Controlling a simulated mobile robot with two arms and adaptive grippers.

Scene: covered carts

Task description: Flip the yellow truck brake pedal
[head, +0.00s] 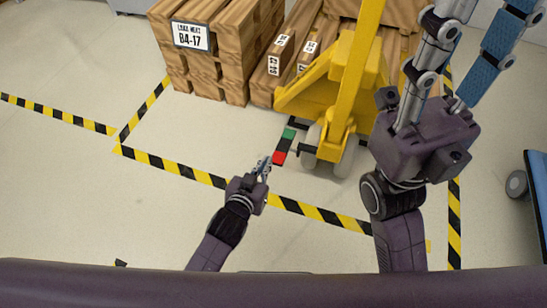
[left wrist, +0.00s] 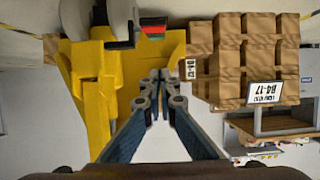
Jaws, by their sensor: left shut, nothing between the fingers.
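The yellow truck (head: 345,85) is a pallet truck standing among wooden pallets. Its brake pedal has a green end (head: 289,134) and a red end (head: 279,158), low beside the wheel. The pedal's red part shows near the top of the left wrist view (left wrist: 153,34). My left gripper (head: 265,164) is shut and empty, just left of the red end. In the left wrist view its closed fingertips (left wrist: 158,76) appear apart from the pedal. My right gripper (head: 490,45) is at the upper right, with its fingertips cut off by the frame edge.
Stacked wooden pallets (head: 215,65) with a label (head: 191,36) stand at the upper left. Yellow-black floor tape (head: 170,165) runs around the truck. A blue cart edge (head: 538,190) is at the far right. The floor left of my left gripper is clear.

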